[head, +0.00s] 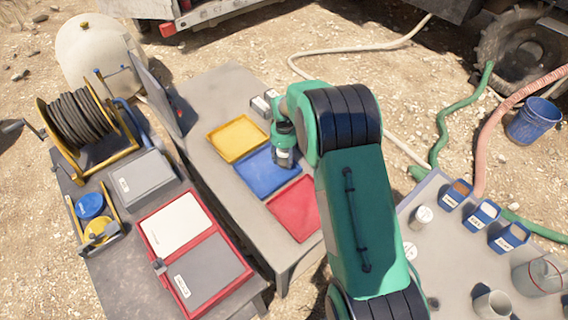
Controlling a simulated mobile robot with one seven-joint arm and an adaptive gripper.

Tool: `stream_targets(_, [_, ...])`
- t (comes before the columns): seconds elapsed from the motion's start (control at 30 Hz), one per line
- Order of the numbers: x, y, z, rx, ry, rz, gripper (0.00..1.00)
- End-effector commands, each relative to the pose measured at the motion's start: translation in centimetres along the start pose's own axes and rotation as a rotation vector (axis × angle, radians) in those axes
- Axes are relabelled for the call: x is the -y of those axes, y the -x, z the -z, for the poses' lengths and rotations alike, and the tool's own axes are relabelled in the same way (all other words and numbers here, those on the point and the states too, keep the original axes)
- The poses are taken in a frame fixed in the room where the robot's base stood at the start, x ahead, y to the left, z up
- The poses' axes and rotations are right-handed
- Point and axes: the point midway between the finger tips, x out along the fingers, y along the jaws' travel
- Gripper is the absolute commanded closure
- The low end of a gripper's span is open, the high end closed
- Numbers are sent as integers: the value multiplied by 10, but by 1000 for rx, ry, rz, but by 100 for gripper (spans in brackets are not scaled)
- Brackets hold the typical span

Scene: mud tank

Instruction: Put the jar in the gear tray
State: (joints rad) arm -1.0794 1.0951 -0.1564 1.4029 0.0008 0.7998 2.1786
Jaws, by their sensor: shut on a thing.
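My gripper (284,155) points down at the end of my green and black arm, above the blue tray (262,178). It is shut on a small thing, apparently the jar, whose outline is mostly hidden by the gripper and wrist. I cannot tell whether the held thing touches the blue tray. A yellow tray (237,138) lies behind the blue one and a red tray (295,208) in front. No readable label shows which one is the gear tray.
Small boxes (262,103) stand behind the blue tray. A left bench holds a hose reel (80,120), a grey case (142,183) and a red-framed board (193,250). A right table holds a small lidded container (421,217), labelled blue bins (482,213) and a clear vessel (540,275).

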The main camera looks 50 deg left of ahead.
Motion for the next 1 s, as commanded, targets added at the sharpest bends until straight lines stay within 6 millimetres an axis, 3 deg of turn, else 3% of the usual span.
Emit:
stream_targets(0.37, [0,-30,0,0,0,1,93])
stream_targets(0.83, [0,-35,0,0,0,0,93])
stream_targets(0.87, [-1,-36,0,0,0,0,53])
stream_targets(0.9, [-1,-35,0,0,0,0,47])
stream_targets(1.0, [-1,-35,0,0,0,0,47])
